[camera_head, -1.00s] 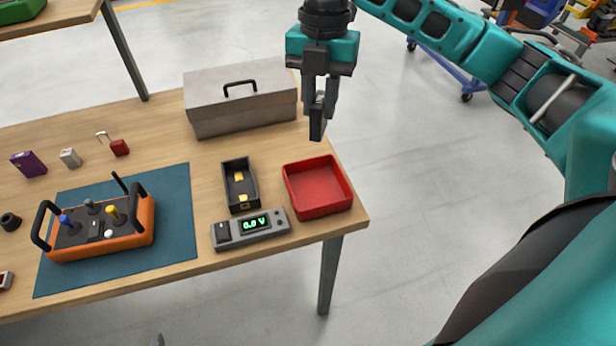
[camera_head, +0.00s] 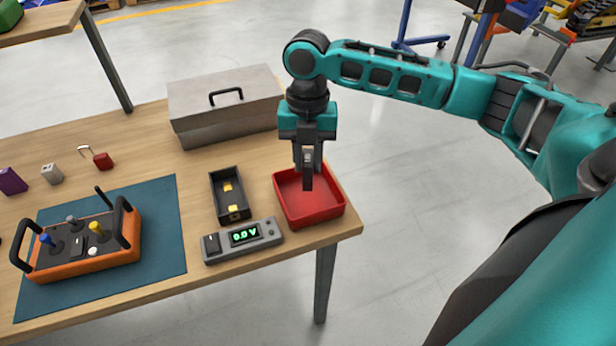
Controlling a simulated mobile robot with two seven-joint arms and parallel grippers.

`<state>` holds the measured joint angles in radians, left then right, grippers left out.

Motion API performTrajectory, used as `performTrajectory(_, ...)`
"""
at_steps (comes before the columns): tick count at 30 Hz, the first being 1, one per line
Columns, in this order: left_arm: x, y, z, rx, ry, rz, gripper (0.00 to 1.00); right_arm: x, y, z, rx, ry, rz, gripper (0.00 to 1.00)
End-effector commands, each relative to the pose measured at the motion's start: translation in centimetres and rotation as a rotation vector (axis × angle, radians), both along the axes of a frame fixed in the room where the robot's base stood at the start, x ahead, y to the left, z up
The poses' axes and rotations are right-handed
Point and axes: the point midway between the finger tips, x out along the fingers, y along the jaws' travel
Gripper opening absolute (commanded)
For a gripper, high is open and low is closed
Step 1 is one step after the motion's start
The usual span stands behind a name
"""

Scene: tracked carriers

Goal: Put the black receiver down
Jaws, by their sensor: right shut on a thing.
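My right gripper (camera_head: 308,167) points down over the red tray (camera_head: 325,213), at the right end of the wooden table. It is shut on a small dark piece, the black receiver (camera_head: 307,180), which hangs upright between the fingers. The receiver's lower end shows against the inside of the tray. I cannot tell whether it touches the tray floor. The fingers hide part of the receiver. My left gripper is not in view.
Left of the tray are a black cradle with yellow contacts (camera_head: 218,205) and a grey meter reading 0.0 V (camera_head: 270,239). A grey metal toolbox (camera_head: 190,105) stands behind. An orange control box (camera_head: 115,254) sits on a blue mat (camera_head: 165,255).

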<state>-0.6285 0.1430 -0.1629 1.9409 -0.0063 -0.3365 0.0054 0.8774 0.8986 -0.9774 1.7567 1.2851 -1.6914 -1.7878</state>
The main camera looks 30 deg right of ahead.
Motion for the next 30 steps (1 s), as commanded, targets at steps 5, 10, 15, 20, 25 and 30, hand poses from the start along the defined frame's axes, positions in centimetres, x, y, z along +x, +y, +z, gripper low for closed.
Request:
performTrajectory(5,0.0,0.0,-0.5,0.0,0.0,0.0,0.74,-0.1,0.0,-3.2,-0.001,0.006,0.0,0.0)
performTrajectory(10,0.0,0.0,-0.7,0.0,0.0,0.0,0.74,-0.1,0.0,-5.3,0.0,0.001,0.0,0.0)
performTrajectory(15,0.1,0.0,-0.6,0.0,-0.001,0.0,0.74,0.0,0.0,-5.4,-0.001,0.001,0.001,0.0)
performTrajectory(20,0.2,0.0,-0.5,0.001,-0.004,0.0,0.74,0.0,0.0,-5.5,0.0,0.001,0.001,0.0)
performTrajectory(25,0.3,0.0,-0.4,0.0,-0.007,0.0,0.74,-0.1,0.0,-5.6,0.0,0.002,0.001,0.35)
performTrajectory(30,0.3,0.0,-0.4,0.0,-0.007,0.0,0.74,-0.1,0.0,-5.6,0.0,0.001,0.001,0.51)
